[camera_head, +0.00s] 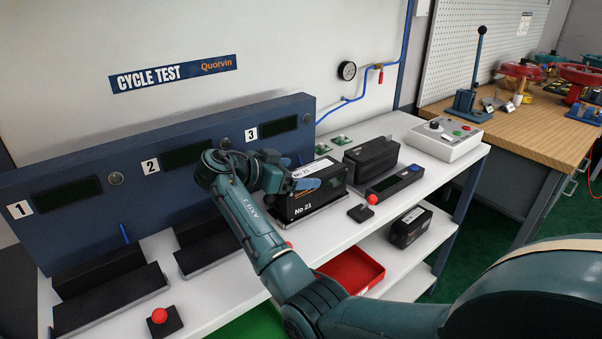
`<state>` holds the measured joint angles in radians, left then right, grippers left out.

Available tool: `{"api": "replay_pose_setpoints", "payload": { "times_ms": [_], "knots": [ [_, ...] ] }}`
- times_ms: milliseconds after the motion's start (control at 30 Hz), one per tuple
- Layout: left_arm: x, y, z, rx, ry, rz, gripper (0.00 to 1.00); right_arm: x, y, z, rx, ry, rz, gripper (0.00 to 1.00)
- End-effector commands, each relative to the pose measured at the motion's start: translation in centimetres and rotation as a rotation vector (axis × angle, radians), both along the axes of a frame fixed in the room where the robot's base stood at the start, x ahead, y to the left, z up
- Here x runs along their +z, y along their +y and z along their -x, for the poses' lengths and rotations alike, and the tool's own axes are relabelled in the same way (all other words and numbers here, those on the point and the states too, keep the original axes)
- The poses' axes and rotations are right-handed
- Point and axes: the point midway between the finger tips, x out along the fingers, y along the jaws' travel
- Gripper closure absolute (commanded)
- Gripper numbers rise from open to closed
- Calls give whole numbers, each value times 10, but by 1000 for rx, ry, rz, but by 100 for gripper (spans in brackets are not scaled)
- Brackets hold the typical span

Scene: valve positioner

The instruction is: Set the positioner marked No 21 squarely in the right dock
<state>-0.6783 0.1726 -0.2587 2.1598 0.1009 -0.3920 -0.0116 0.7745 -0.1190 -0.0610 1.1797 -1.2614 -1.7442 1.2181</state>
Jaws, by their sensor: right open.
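The positioner marked No 21 (312,204) is a black box with white lettering and an orange mark. My left gripper is not in view.
Docks 1 (112,301) and 2 (210,252) lie to the left. A red push knob (372,199) stands right of the positioner. A red bin (352,270) is on the lower shelf.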

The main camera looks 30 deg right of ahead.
Motion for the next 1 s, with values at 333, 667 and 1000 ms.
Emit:
{"api": "replay_pose_setpoints", "payload": {
  "times_ms": [333, 667, 1000],
  "knots": [
    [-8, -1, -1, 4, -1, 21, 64, 27, 69, 5, 4, -1, -2, 11],
    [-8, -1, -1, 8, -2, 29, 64, 37, 90, 7, 1, 0, 0, 11],
    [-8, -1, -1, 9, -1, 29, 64, 37, 90, 7, 1, -1, 0, 11]
  ]
}}
